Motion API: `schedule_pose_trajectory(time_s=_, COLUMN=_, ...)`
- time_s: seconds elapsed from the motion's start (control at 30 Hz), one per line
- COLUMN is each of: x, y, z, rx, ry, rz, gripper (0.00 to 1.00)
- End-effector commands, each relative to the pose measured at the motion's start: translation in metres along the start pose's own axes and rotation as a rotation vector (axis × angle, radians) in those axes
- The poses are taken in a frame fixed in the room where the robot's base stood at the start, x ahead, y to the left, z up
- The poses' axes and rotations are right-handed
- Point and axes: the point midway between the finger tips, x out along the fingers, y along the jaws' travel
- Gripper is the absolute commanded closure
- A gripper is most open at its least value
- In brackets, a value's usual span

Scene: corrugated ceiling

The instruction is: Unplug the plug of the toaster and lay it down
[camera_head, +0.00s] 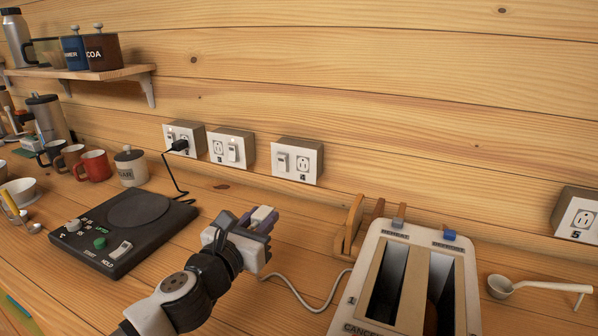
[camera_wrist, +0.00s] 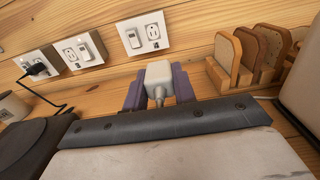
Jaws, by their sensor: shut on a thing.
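My gripper (camera_head: 260,221) is shut on a white plug (camera_wrist: 158,74), held between its two purple fingers above the counter. The plug is out of the wall and apart from the outlets. A white cord (camera_head: 305,300) runs along the counter to the white two-slot toaster (camera_head: 360,290) at the right in the head view. Behind the plug on the wall is a white outlet box (camera_head: 297,160) with a switch and an empty socket; it also shows in the wrist view (camera_wrist: 142,32).
A black hot plate (camera_head: 118,232) stands left of my gripper; its black plug (camera_head: 179,146) is in the left outlet. Bread slices in a wooden rack (camera_head: 352,228) stand behind the toaster. A white spoon (camera_head: 500,287) lies at the right. Counter between hot plate and toaster is mostly clear.

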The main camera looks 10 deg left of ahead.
Motion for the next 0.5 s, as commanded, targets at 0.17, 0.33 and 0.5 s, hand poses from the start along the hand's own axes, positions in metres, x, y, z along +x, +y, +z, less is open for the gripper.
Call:
schedule_pose_trajectory(time_s=0.17, x=-0.0060, y=-0.0010, z=-0.0001, rx=0.000, ry=0.000, rz=0.000, gripper=1.00)
schedule_pose_trajectory(time_s=0.33, x=-0.0059, y=-0.0011, z=0.0002, rx=0.000, ry=0.000, rz=-0.001, gripper=1.00)
schedule_pose_trajectory(time_s=0.5, x=-0.0058, y=-0.0011, z=-0.0056, rx=0.000, ry=0.000, rz=-0.001, gripper=1.00)
